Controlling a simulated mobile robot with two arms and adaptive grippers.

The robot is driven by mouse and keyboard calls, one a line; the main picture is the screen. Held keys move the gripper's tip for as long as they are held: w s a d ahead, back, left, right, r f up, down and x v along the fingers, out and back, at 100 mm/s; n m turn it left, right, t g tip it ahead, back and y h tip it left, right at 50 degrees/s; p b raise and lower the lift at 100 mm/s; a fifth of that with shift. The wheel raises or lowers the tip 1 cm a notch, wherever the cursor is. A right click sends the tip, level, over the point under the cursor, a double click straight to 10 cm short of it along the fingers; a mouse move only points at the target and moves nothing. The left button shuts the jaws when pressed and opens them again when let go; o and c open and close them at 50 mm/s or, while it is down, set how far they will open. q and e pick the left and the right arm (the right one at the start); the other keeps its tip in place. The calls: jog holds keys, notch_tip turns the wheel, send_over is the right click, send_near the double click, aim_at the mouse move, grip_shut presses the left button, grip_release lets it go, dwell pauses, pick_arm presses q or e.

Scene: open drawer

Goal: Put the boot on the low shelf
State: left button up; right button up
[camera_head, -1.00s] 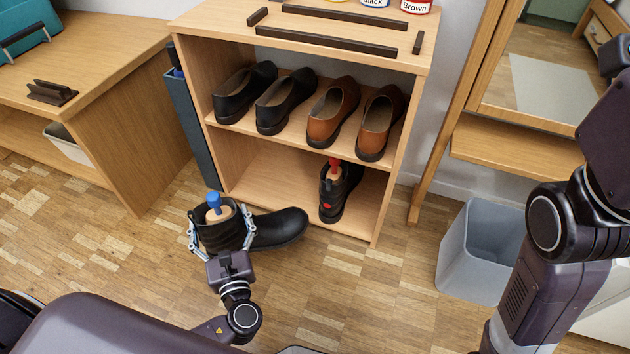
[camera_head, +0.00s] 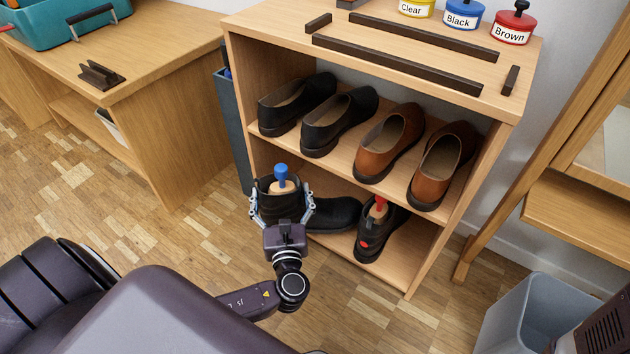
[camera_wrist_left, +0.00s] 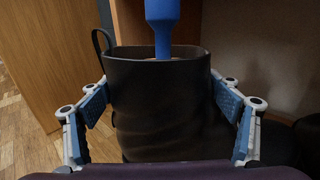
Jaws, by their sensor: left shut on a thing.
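The black boot (camera_head: 334,214), with a blue-knobbed shoe tree (camera_head: 281,176) in its shaft, is upright at the left front of the low shelf (camera_head: 408,265). Its toe points right, inside the shelf opening; its shaft is at the left front edge. I cannot tell whether its sole touches the shelf. My left gripper (camera_head: 281,208) is shut on the boot's shaft, a finger on each side. The left wrist view shows the boot shaft (camera_wrist_left: 165,110) between the blue pads. My right gripper is out of view.
A dark shoe with a red knob (camera_head: 380,234) stands on the low shelf, just right of the boot's toe. Black and brown shoes (camera_head: 390,142) fill the upper shelf. A wooden bench (camera_head: 175,130) is at left, a grey bin (camera_head: 530,315) at lower right.

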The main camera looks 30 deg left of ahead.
pick_arm(q)
jog(key=w+f+b, duration=0.3)
jog(key=w+b, duration=0.8)
jog(key=w, duration=0.1)
jog(key=shift+w+d, duration=0.15)
jog(key=shift+d, duration=0.3)
jog(key=shift+f, duration=0.15)
jog(key=o, duration=2.1)
jog(key=shift+f, duration=0.15)
